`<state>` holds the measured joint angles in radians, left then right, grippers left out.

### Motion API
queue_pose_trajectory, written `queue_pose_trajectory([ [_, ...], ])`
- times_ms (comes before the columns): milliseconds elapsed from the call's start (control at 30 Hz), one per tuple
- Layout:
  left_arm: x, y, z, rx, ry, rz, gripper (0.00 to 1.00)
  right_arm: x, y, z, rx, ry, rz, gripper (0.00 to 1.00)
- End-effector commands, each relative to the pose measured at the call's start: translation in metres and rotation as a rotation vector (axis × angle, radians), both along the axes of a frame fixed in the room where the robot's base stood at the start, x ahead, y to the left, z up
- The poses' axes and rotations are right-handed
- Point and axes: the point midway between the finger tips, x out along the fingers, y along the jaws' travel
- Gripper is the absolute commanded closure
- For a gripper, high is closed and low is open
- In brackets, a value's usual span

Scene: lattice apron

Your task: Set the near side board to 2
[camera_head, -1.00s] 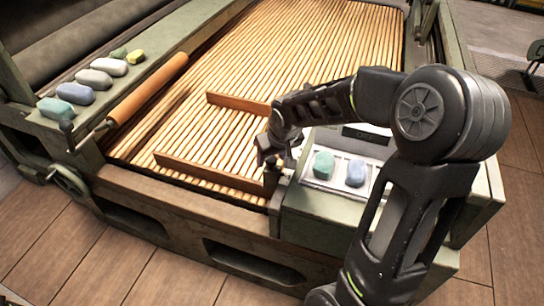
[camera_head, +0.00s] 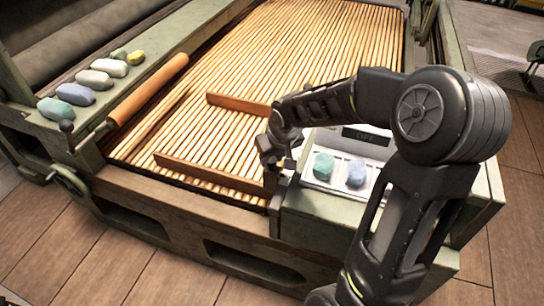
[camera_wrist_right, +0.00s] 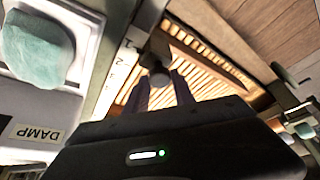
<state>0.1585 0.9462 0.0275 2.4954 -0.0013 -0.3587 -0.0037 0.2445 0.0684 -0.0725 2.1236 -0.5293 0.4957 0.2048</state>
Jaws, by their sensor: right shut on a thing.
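The near side board (camera_head: 210,173) is a thin reddish-brown board lying across the wooden slats close to the front edge. My right gripper (camera_head: 272,168) is at the board's right end, beside the green side rail. In the right wrist view the fingers (camera_wrist_right: 163,92) are shut around a dark round knob (camera_wrist_right: 160,76). A pale strip with digits (camera_wrist_right: 121,66) runs along the rail beside the fingers. I cannot tell exactly which digit the board lines up with. My left gripper is not in view.
A second reddish-brown board (camera_head: 237,104) lies farther back on the slats. Teal (camera_head: 324,165) and blue (camera_head: 357,173) lumps sit on the right rail beside my arm, near a dark display (camera_head: 366,136). Several lumps and a wooden roller (camera_head: 150,88) are at left.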

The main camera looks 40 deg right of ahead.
Motion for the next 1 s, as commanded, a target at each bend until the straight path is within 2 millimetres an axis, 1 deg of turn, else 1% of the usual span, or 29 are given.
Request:
queue_pose_trajectory([
  [767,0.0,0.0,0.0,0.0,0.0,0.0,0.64,0.0,0.0,0.0,0.0,0.0,0.0,1.0],
  [867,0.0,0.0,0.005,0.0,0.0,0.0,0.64,0.005,-0.007,0.002,0.001,0.001,-0.003,1.0],
  [1000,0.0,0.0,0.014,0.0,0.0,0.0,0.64,0.018,-0.025,0.003,0.001,0.002,-0.004,1.0],
])
